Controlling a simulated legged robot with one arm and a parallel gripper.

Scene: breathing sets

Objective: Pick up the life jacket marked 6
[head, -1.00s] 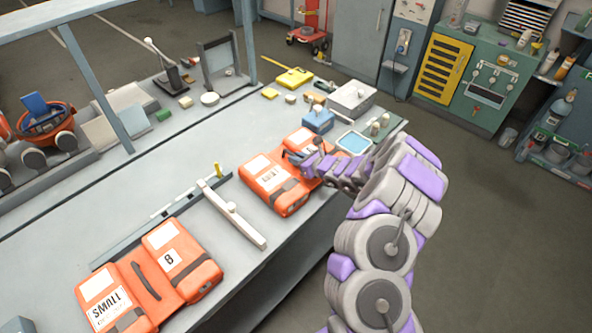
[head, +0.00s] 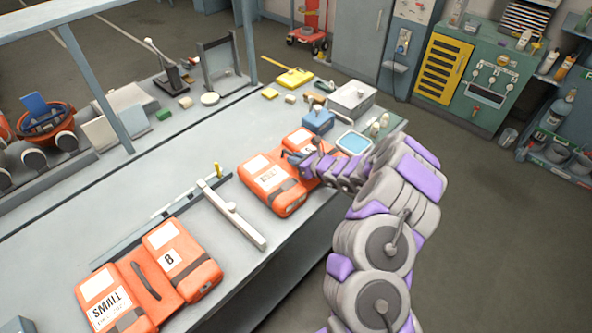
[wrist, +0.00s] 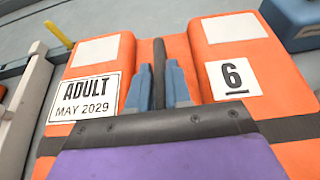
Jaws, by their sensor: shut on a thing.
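The orange life jacket marked 6 lies on the workbench (head: 215,125); it shows in the head view (head: 270,190) and fills much of the wrist view (wrist: 275,75). It carries an ADULT, MAY 2029 label and an underlined 6. My gripper (wrist: 158,85) has its two blue-grey fingers shut on the jacket's dark handle strap between the two orange halves. In the head view my gripper (head: 288,157) covers part of this jacket. A second orange life jacket (head: 205,270), labelled SMALL and marked 8, lies apart at the lower left.
A pale bar (head: 232,215) lies between the two jackets. A blue box (head: 318,121), a grey case (head: 352,98) and a blue-topped tray (head: 353,143) stand beyond the held jacket. A blue post (head: 108,100) rises at the left.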

